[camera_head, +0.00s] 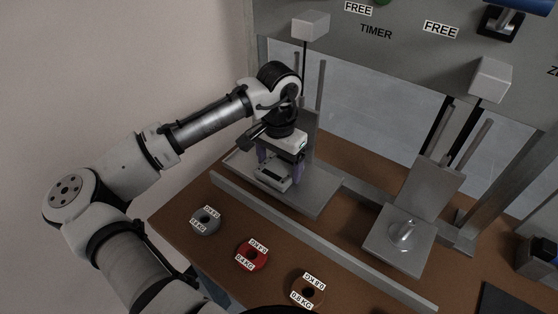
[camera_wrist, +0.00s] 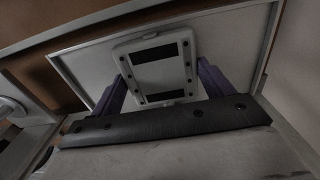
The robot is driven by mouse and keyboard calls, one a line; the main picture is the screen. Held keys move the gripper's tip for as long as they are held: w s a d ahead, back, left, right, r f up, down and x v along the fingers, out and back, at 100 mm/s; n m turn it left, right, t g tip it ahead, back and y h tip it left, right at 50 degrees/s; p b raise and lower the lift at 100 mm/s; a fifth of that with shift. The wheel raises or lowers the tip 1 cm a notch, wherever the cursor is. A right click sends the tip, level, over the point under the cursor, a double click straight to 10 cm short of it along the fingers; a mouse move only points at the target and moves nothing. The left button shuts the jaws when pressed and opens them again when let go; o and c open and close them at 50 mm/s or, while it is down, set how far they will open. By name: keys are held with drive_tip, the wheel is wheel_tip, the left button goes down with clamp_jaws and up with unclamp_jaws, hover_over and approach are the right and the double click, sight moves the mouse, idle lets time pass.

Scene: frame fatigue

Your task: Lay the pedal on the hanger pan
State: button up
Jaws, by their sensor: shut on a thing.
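The pedal (camera_head: 271,179) is a pale block with dark pads, between the two purple fingers of my gripper (camera_head: 279,176). In the wrist view the pedal (camera_wrist: 184,70) shows its white frame and dark pads, with a finger of my gripper (camera_wrist: 160,78) at each side. My gripper is shut on it and points down. Below is a flat grey pan with a raised rim (camera_head: 318,207), which also fills the wrist view's background (camera_wrist: 85,65). The pedal is over this pan; I cannot tell whether it touches it. My gripper hides part of the pan.
A second grey plate (camera_head: 388,249) with a shiny upright peg (camera_head: 404,232) stands to the right. Grey (camera_head: 205,222), red (camera_head: 252,256) and dark red (camera_head: 308,290) ring weights lie in front of a long metal rail (camera_head: 265,217). Upright posts (camera_head: 320,85) rise behind the pan.

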sight(279, 167)
drive_tip(key=shift+f, duration=0.1)
drive_tip(key=o, duration=1.1)
drive_tip(key=shift+c, duration=0.2)
wheel_tip(279, 167, up, 12)
drive_tip(key=shift+b, duration=0.4)
